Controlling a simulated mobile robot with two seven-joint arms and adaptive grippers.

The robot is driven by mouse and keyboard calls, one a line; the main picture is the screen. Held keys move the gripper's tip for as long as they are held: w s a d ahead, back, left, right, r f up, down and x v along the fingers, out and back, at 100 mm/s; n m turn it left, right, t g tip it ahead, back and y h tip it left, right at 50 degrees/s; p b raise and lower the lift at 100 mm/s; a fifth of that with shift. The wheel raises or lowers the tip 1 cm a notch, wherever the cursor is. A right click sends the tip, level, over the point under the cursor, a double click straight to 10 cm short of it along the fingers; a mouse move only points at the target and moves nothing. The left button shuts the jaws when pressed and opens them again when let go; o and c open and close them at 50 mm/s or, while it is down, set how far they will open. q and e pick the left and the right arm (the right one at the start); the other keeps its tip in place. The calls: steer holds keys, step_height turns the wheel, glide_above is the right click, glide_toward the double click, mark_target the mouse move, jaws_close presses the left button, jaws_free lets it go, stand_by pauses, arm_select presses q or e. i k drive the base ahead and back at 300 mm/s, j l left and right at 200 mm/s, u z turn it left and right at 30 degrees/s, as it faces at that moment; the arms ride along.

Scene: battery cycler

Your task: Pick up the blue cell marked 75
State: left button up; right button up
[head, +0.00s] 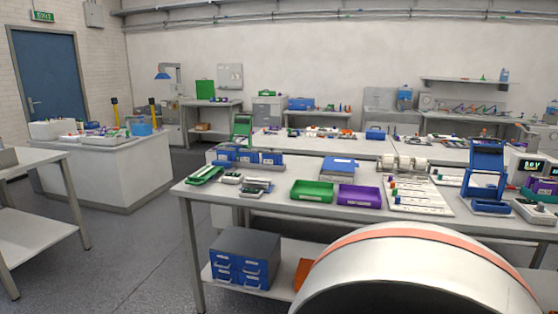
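I cannot make out a blue cell marked 75; any labels are too small to read from here. A white board (447,209) on the near workbench (270,205) holds several rows of small coloured items, too small to identify as cells. Green (312,191) and purple (360,196) trays stand to its left and look empty. Neither of my grippers is in view.
A blue stand (486,175) and a display box reading "DOV" (531,167) are at the bench's right. A blue drawer cabinet (243,258) sits on the lower shelf. A white island (97,175) stands at left. Grey floor (140,260) is clear between.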

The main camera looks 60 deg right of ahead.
mark_target(226, 155)
steer(key=z, duration=1.85)
